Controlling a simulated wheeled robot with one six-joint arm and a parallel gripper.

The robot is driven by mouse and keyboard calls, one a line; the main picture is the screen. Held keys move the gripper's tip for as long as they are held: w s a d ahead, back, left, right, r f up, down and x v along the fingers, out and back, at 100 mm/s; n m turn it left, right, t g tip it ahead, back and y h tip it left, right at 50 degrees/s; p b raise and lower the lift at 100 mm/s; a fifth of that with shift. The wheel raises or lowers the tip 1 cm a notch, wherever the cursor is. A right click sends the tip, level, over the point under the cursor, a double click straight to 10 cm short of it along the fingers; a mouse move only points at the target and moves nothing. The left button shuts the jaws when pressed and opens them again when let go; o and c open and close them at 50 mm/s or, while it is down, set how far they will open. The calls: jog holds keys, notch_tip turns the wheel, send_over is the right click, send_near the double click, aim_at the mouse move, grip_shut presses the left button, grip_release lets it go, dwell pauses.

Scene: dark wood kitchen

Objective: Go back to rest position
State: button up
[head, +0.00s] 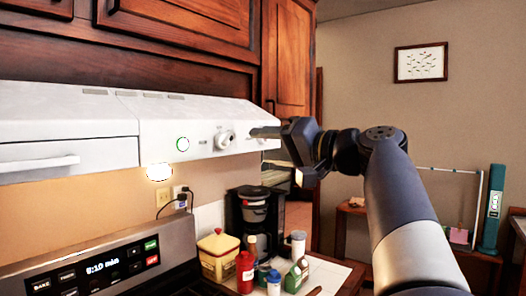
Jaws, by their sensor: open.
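My gripper (268,133) is at the end of my raised arm, right of the picture's middle. It points left, with its fingertips close to the right end of the white range hood (70,118). I cannot tell whether the fingers touch the hood. The gripper is open, and I see nothing held in it.
Dark wood cabinets (190,40) hang above the hood. Below are a stove panel (100,268), a coffee maker (257,215), a yellow canister (218,255), a red bottle (245,272) and several other bottles on the counter. A framed picture (420,62) hangs on the far wall.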

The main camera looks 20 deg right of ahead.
aim_at(228, 144)
jog(key=shift+w, duration=0.15)
jog(key=p+x, duration=0.3)
jog(key=x, duration=0.6)
jog(key=shift+w+a+r, duration=0.1)
jog(key=shift+w+a, duration=0.4)
jog(key=shift+w, duration=0.1)
